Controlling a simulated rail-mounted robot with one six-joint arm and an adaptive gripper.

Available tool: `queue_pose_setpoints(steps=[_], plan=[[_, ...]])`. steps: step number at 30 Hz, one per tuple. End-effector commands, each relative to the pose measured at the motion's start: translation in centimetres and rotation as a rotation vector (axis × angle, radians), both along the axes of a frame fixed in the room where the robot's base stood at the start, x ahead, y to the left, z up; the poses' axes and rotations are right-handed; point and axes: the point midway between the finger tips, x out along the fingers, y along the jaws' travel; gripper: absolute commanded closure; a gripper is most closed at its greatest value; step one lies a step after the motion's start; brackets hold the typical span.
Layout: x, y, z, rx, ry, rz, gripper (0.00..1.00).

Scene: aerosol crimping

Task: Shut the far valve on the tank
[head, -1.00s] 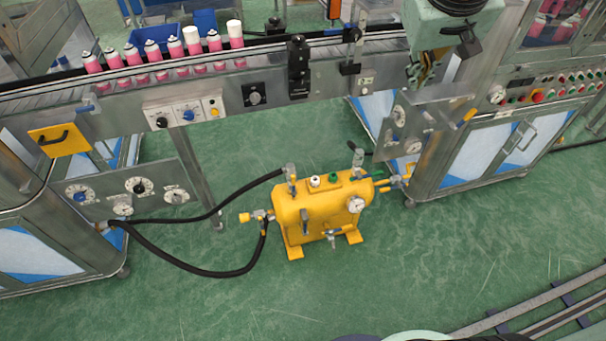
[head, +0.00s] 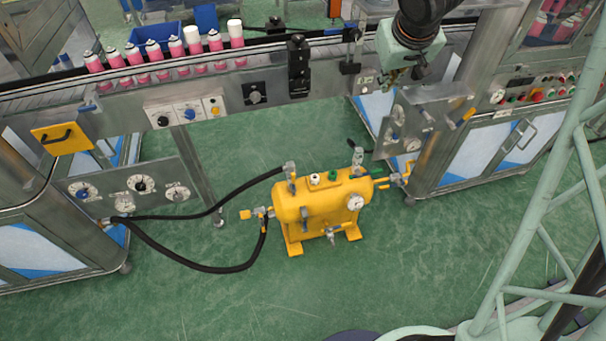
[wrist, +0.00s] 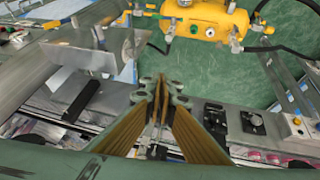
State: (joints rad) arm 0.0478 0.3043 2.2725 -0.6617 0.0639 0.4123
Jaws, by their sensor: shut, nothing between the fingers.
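The yellow tank (head: 325,203) stands on the green floor below the conveyor, with a gauge (head: 355,202) and several small valves and fittings. Two upright grey fittings rise at its top, one at left (head: 291,172) and one at right (head: 358,158). A yellow-handled valve (head: 247,214) sits on its left side. In the wrist view the tank (wrist: 205,17) is at the top edge, partly cut off. My gripper (head: 392,84) is above and right of the tank, near the conveyor, apart from it. In the wrist view my gripper (wrist: 160,85) is shut and empty.
A conveyor (head: 200,80) carries pink cans across the back. Black hoses (head: 190,268) run from the tank to the left cabinet. A steel cabinet (head: 470,165) stands at right. Open floor (head: 230,310) lies in front of the tank.

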Motion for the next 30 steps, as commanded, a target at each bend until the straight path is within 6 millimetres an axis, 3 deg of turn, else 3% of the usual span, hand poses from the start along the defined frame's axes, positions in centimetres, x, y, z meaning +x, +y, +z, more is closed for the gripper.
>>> queue_pose_setpoints(steps=[15, 30], plan=[[4.9, 2.7, -8.0, 0.073, 0.010, 0.085, 1.00], [7.2, 6.2, -16.4, 0.179, 0.037, 0.164, 1.00]])
